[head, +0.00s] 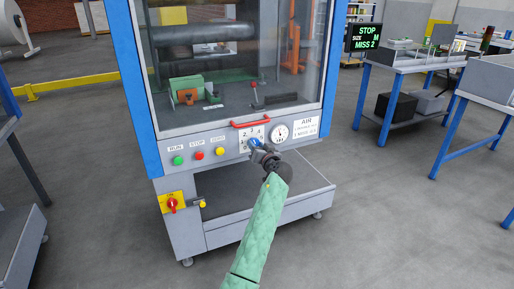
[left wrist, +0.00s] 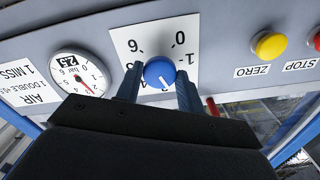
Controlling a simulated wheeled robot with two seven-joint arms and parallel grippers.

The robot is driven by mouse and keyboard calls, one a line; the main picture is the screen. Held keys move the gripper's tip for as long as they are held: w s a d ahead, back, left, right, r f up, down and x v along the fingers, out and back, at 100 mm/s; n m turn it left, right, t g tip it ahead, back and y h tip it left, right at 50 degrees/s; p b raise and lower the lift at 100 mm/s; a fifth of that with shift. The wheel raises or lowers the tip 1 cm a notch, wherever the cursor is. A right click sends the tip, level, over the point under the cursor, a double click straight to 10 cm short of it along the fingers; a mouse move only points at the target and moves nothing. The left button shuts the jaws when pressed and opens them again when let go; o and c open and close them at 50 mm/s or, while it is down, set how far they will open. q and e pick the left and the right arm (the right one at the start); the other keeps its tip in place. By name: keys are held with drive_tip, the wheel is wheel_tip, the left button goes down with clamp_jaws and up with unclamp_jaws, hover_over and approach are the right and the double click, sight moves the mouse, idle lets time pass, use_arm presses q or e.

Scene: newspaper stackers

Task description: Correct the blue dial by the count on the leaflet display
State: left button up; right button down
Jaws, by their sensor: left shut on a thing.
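The blue dial (head: 254,143) sits on a white numbered plate on the machine's front panel. My left gripper (head: 258,149) is shut on it from the front. In the left wrist view, which is upside down, the dial (left wrist: 160,71) is between the two fingers (left wrist: 159,88). Its white mark points towards the lower part of that picture; the number there is hidden by my gripper. A 0 shows on the plate (left wrist: 125,42). The display (head: 363,37) at the upper right reads STOP, SIZE M, MISS 2. My right gripper is not in view.
Green RUN (head: 178,160), red STOP (head: 199,156) and yellow ZERO (head: 220,151) buttons lie left of the dial. A round gauge (head: 279,130) and an AIR label (head: 306,126) lie right. A red handle (head: 250,122) is just above. A red-and-yellow switch (head: 172,203) is lower left.

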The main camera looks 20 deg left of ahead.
use_arm(q)
drive_tip(key=o, duration=1)
drive_tip(key=shift+s+d, duration=0.1)
drive_tip(key=shift+v, duration=3.8)
